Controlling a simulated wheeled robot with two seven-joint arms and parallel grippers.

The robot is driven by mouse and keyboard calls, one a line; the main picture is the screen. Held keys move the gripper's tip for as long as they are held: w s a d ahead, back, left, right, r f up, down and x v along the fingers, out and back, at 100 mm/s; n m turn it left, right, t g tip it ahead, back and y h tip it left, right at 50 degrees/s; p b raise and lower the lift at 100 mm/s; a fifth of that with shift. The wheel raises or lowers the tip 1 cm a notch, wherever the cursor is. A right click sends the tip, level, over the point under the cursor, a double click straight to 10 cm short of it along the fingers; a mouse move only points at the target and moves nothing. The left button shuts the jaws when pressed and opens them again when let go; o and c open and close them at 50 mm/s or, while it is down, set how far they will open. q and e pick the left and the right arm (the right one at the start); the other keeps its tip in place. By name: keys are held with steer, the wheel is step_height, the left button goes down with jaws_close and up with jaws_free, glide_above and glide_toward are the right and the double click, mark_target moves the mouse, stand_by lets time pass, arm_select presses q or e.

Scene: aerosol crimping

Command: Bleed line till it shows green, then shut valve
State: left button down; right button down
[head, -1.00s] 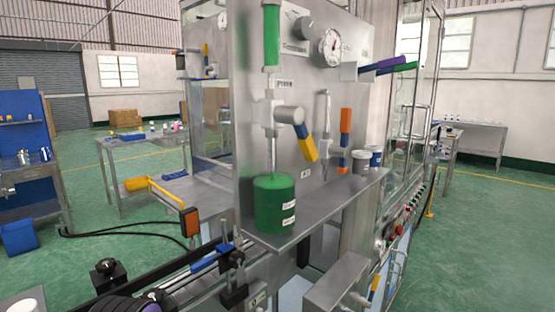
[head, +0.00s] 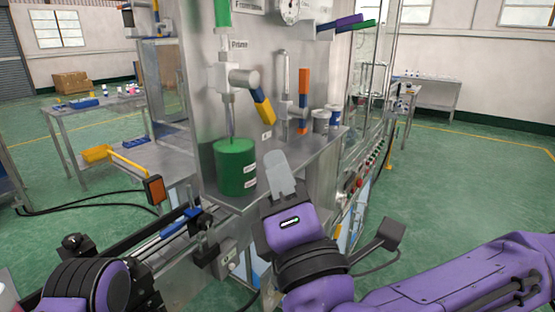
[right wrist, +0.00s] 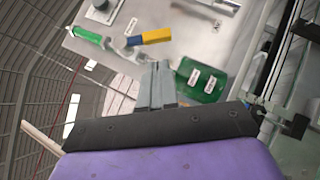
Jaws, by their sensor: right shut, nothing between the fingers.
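A green upright tube (head: 222,12) is at the top of the steel panel, cut off by the frame edge; it also shows in the right wrist view (right wrist: 88,36). Below it is a steel valve (head: 224,78) with a blue and yellow handle (head: 263,110) slanting down to the right. A thin pipe runs down from the valve to a green container (head: 235,170) on the steel shelf. My right gripper (head: 277,165) is shut and empty, just right of the container and below the handle. The handle (right wrist: 155,37) lies beyond its fingertips in the right wrist view. My left gripper is out of view.
An orange and blue handle (head: 303,98) and small pots (head: 321,121) are right of the valve. An orange box (head: 154,189) on a yellow arm stands left of the shelf.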

mark_target(261, 116)
steer(key=p+x, duration=0.3)
steer(key=x, duration=0.3)
steer(key=shift+w+r, duration=0.1)
steer(key=shift+r, duration=0.05)
steer(key=shift+w+a, duration=0.2)
steer(key=shift+w, duration=0.3)
